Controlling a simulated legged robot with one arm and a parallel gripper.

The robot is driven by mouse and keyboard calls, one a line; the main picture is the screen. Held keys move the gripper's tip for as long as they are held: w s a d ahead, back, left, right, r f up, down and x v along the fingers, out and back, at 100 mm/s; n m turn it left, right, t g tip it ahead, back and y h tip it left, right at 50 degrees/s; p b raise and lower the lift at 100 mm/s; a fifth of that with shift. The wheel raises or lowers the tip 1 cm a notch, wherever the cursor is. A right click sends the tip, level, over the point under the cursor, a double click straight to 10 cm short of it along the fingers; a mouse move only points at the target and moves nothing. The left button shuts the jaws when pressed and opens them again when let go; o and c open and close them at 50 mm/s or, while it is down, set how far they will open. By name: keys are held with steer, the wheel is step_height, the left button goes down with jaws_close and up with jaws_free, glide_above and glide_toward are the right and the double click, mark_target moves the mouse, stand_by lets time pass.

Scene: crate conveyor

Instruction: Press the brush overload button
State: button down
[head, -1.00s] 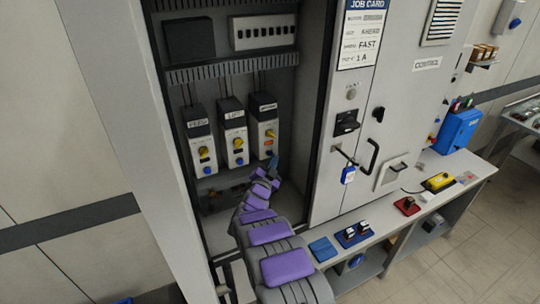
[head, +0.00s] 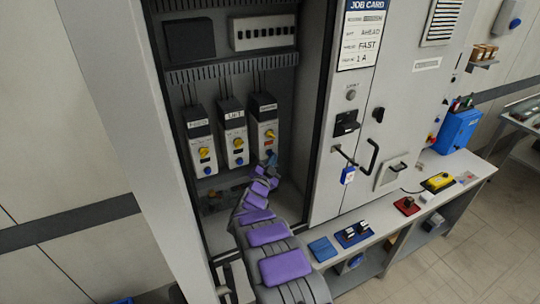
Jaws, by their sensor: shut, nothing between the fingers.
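Three overload units hang side by side in the open cabinet. My gripper (head: 271,157) is shut and empty at the lower front of this right unit. It covers the button area there, so I cannot tell whether it touches the button.
The cabinet's right inner wall (head: 309,110) stands close beside my arm. A dark block (head: 212,200) sits low inside the cabinet. Right of it are a closed panel with a black handle (head: 372,155) and a bench with blue and red trays (head: 407,206).

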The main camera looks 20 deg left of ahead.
steer(key=shift+w+a, duration=0.15)
stand_by(0.3)
steer(key=shift+s+d, duration=0.55)
steer(key=shift+d, duration=0.05)
steer(key=shift+d+b, duration=0.1)
steer(key=shift+b, duration=0.2)
steer(key=shift+s+d+b, duration=0.8)
steer(key=shift+s+d, duration=0.85)
steer(key=shift+d, duration=0.2)
